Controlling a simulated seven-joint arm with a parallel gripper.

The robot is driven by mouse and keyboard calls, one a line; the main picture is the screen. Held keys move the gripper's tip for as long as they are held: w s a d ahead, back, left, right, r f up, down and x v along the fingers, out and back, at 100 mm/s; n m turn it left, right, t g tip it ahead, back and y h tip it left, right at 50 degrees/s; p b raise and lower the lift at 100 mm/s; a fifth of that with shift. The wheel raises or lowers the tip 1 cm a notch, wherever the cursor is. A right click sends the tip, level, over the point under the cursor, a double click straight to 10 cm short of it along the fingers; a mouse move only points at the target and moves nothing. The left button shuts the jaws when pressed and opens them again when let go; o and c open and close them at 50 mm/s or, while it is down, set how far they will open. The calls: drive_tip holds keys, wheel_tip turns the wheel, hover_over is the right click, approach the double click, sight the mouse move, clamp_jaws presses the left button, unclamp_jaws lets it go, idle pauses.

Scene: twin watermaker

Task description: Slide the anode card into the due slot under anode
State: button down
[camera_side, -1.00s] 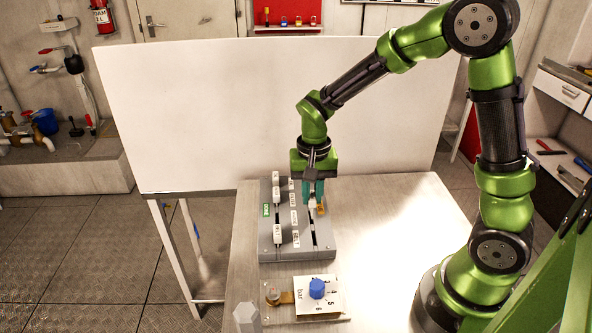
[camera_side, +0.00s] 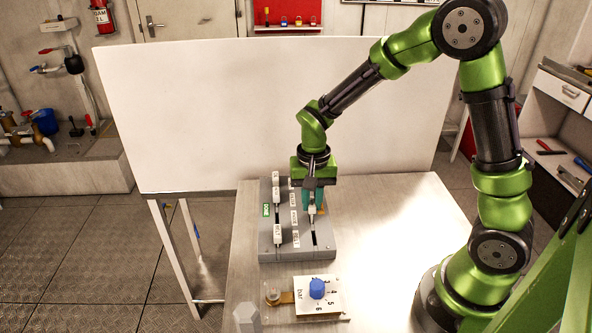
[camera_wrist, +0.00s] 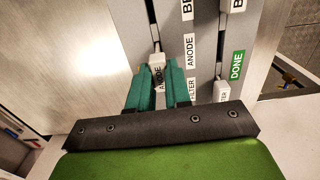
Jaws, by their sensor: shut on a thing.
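The anode card (camera_wrist: 157,75) is a small white tag reading ANODE, held between the teal fingers of my gripper (camera_wrist: 158,92). In the side view my gripper (camera_side: 312,198) is low over the right-hand slot column of the grey board (camera_side: 268,253), with the card (camera_side: 312,209) at its tips. In the wrist view the dark slot line (camera_wrist: 155,38) runs on from the card, so the two look lined up. Whether the card's lower end is inside the slot is hidden. The printed ANODE label (camera_wrist: 190,52) is beside the card on the board.
Other white cards stand in the left column, one at its near end (camera_side: 277,233). A green DONE label (camera_wrist: 237,65) marks that column. A plate with a blue knob (camera_side: 317,288) lies in front of the board. The table at right (camera_side: 400,220) is clear.

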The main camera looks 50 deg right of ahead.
sight(311, 202)
drive_tip(key=shift+f, duration=0.85)
drive_tip(key=c, duration=1)
unclamp_jaws()
wheel_tip(311, 202, up, 17)
drive_tip(key=shift+f, duration=0.1)
drive_tip(key=s+a+r+n+t, duration=0.1)
drive_tip(key=s+t, duration=0.1)
drive_tip(key=s, duration=0.2)
drive_tip(key=s+a+r+n+t+y, duration=0.1)
drive_tip(key=s+n+t, duration=0.1)
drive_tip(key=s, duration=0.2)
drive_tip(key=s+r+n+t+y, duration=0.1)
drive_tip(key=s+n+t, duration=0.1)
drive_tip(key=s+t, duration=0.1)
drive_tip(key=shift+s+a+r, duration=0.2)
drive_tip(key=shift+s+a, duration=0.2)
drive_tip(key=shift+s, duration=0.4)
